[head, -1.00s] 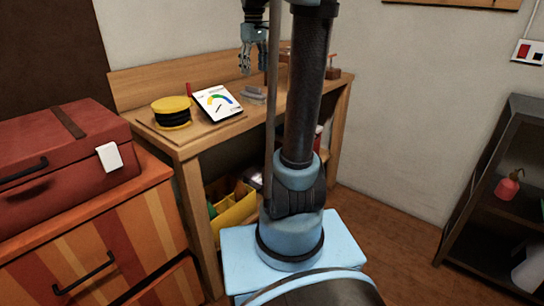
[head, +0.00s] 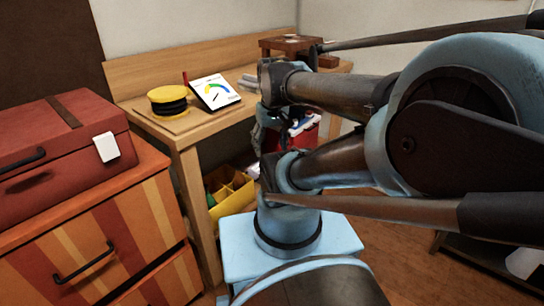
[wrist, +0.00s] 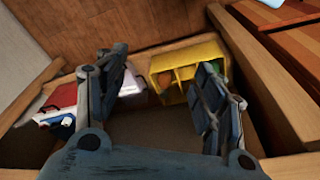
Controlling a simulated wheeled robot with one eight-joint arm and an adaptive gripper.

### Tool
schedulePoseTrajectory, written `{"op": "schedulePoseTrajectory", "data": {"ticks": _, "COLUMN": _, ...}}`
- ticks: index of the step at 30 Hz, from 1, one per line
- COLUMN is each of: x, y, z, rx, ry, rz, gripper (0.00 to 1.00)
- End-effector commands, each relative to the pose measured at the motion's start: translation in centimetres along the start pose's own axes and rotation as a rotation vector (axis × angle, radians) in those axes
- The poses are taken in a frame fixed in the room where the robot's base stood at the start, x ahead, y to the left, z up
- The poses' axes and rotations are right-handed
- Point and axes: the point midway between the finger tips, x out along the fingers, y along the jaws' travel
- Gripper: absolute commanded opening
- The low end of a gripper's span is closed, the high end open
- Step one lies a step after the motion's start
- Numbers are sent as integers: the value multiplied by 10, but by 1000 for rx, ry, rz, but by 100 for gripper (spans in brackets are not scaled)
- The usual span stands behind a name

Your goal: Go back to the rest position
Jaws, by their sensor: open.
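My gripper (wrist: 160,105) is open in the wrist view, its two dark fingers spread apart with nothing between them. It points down toward the lower part of the wooden workbench. In the head view my folded arm hides most of the gripper, in front of the bench's right part.
A yellow divided bin (head: 232,194) sits low under the bench; it also shows in the wrist view (wrist: 190,53). A red case (head: 62,150) rests on a striped drawer cabinet (head: 115,235) at left. A red-and-white object (wrist: 62,97) lies left of my fingers.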

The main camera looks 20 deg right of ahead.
Motion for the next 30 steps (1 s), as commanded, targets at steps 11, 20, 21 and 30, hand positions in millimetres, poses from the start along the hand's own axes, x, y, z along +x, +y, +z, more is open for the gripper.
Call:
{"op": "schedulePoseTrajectory", "data": {"ticks": 11, "x": 29, "y": 1, "z": 28, "rx": 50, "ry": 16, "rz": 1, "gripper": 63}}
{"op": "schedulePoseTrajectory", "data": {"ticks": 20, "x": 29, "y": 0, "z": 28, "rx": 49, "ry": 16, "rz": 1, "gripper": 63}}
{"op": "schedulePoseTrajectory", "data": {"ticks": 21, "x": 29, "y": 0, "z": 28, "rx": 49, "ry": 16, "rz": 1, "gripper": 63}}
{"op": "schedulePoseTrajectory", "data": {"ticks": 30, "x": 35, "y": 1, "z": 20, "rx": 49, "ry": 4, "rz": 0, "gripper": 40}}
